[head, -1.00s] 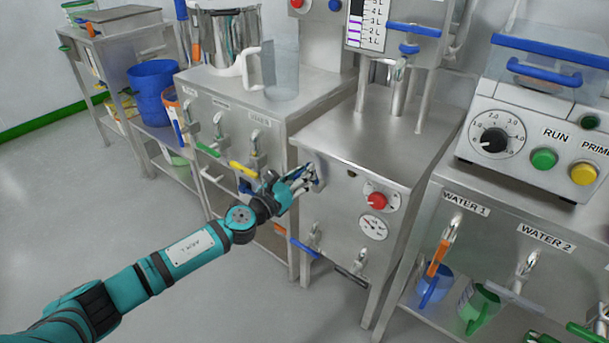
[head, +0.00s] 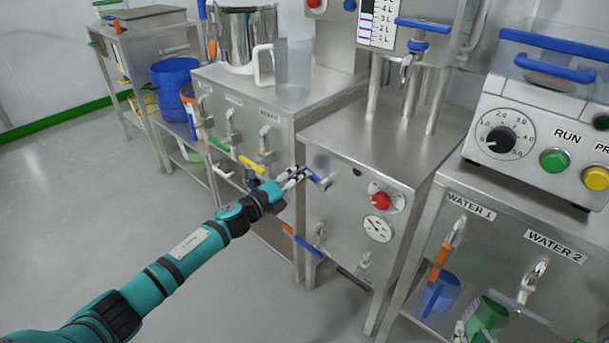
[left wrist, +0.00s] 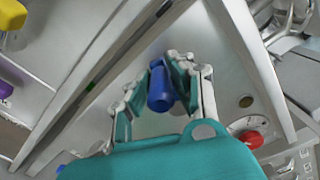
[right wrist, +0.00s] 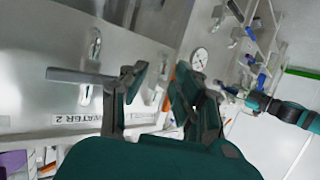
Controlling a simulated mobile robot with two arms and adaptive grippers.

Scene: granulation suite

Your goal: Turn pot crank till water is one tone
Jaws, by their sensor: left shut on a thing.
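The crank has a blue handle (head: 318,180) on the front of the middle steel cabinet (head: 365,150). My left gripper (head: 298,177) reaches it from the left and is shut on it. In the left wrist view the blue handle (left wrist: 162,88) sits between the two fingers of my left gripper (left wrist: 162,85), its end toward the camera. My right gripper (right wrist: 155,85) shows in the right wrist view with its fingers apart and nothing between them. I see no water surface, so its tone cannot be told.
A red knob (head: 381,200) and a round gauge (head: 377,228) are right of the crank. Lever taps with blue and black handles hang below it. A steel pot (head: 247,35) and clear jug (head: 292,68) stand on the left cabinet. A control box (head: 540,130) stands right.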

